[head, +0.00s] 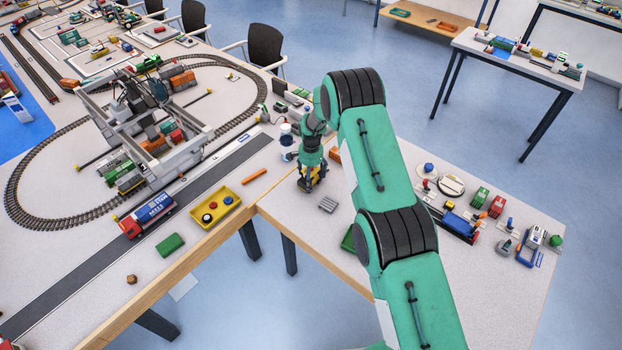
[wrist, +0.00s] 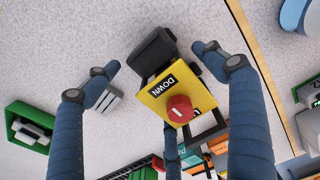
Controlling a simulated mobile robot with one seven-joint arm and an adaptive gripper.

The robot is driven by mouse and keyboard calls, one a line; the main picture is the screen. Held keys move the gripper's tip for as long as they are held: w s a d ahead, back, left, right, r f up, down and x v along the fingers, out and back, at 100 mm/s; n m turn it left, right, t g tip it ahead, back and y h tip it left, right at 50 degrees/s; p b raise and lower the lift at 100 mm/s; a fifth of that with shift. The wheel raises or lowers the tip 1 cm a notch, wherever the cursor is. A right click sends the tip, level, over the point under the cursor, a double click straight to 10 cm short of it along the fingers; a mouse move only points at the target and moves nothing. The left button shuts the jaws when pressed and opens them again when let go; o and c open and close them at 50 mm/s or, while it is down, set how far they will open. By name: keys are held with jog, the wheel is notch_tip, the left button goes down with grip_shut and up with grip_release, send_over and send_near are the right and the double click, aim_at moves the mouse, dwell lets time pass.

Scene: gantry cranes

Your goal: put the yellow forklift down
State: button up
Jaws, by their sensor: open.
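The yellow forklift (head: 314,184) is at the near-left part of the right-hand table, directly below my gripper (head: 312,168), and looks upright on the tabletop. In the wrist view its yellow top (wrist: 160,88) carries a black label reading DOWN, a red knob (wrist: 180,109) and a dark grey part (wrist: 152,53) at one end. My gripper (wrist: 155,60) is open, with its blue fingers spread on either side of the forklift and visible gaps between. The forklift's underside is hidden, so its contact with the table cannot be seen clearly.
A grey ribbed piece (head: 328,204) lies close by on the table; it also shows in the wrist view (wrist: 108,99). An orange block (head: 335,155) and a blue-and-white container (head: 286,134) stand near. A yellow tray (head: 232,209) and gantry crane (head: 190,150) are left.

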notch_tip(320, 180, up, 13)
jog(key=shift+f, duration=0.15)
dwell(0.5)
dwell(0.8)
jog(key=s+d+r+n+t, duration=0.1)
jog(key=s+d+r, duration=0.35)
jog(key=r, duration=0.75)
jog(key=s+d+r+n+t, duration=0.1)
jog(key=s+r+n, duration=0.1)
jog(key=s+r, duration=0.85)
jog(key=s+d+r+n+t, duration=0.15)
jog(key=s+r, duration=0.25)
jog(key=r, duration=1)
jog(key=s+d+r+n, duration=0.1)
jog(key=s+d+r, duration=0.1)
jog(key=s+r, duration=0.5)
jog(key=s+d+r+n, duration=0.1)
jog(key=s+d+r, duration=0.15)
jog(key=s, duration=0.75)
jog(key=s+d+n+t, duration=0.2)
jog(key=s, duration=1.8)
jog(key=shift+f, duration=0.25)
jog(key=shift+n, duration=0.25)
